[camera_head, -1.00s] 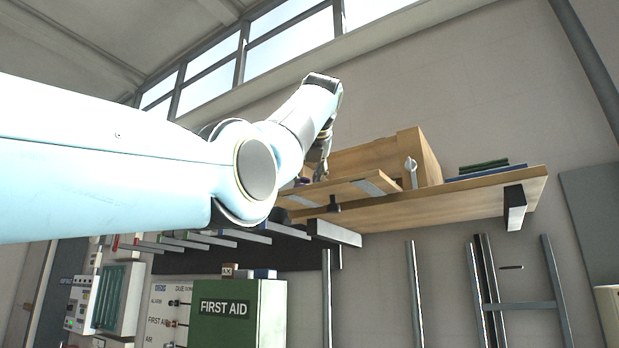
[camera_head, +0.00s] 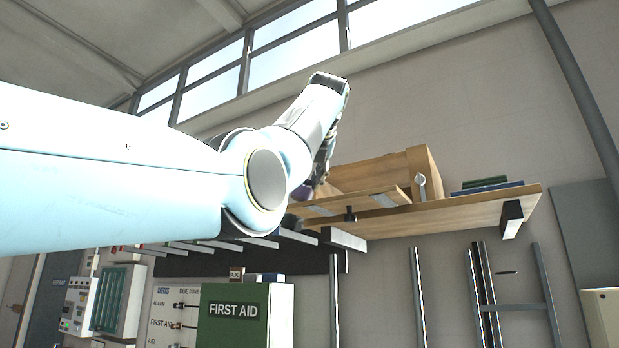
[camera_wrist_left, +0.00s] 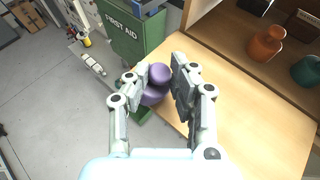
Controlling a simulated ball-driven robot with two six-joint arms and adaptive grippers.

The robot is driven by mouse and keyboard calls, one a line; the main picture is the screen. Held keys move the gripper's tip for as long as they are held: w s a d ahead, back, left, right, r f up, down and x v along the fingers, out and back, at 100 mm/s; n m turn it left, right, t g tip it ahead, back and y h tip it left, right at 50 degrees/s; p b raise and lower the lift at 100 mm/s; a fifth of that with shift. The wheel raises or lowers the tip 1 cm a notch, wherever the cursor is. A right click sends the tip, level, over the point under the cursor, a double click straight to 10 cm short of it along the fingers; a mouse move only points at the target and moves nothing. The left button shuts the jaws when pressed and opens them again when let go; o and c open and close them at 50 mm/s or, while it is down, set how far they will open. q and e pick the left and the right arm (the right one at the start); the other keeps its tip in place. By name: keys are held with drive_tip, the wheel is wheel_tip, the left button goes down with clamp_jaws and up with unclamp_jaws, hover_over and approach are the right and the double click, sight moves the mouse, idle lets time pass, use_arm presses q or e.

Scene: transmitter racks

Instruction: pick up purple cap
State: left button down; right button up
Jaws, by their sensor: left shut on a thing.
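The purple cap (camera_wrist_left: 154,95) is a rounded, dark purple piece, partly hidden between the fingers of my left gripper (camera_wrist_left: 161,76). In the left wrist view the gripper is shut on it, one finger on each side. The cap is over or near the edge of the wooden shelf; I cannot tell whether it touches the board. In the head view a bit of purple (camera_head: 303,192) shows beside my left gripper (camera_head: 321,172), mostly hidden behind my arm. My right gripper is not in view.
A wooden shelf (camera_head: 470,203) holds a wooden box (camera_head: 424,165) and stacked books (camera_head: 487,184). An orange vase (camera_wrist_left: 265,46) and a teal pot (camera_wrist_left: 306,70) stand in a wooden compartment. A green first aid cabinet (camera_head: 240,325) is below. Black brackets jut out near the shelf.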

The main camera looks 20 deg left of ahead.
use_arm(q)
drive_tip(key=shift+f, duration=0.1)
drive_tip(key=c, duration=1.1)
unclamp_jaws()
drive_tip(key=shift+o, duration=0.2)
drive_tip(key=v, duration=1.2)
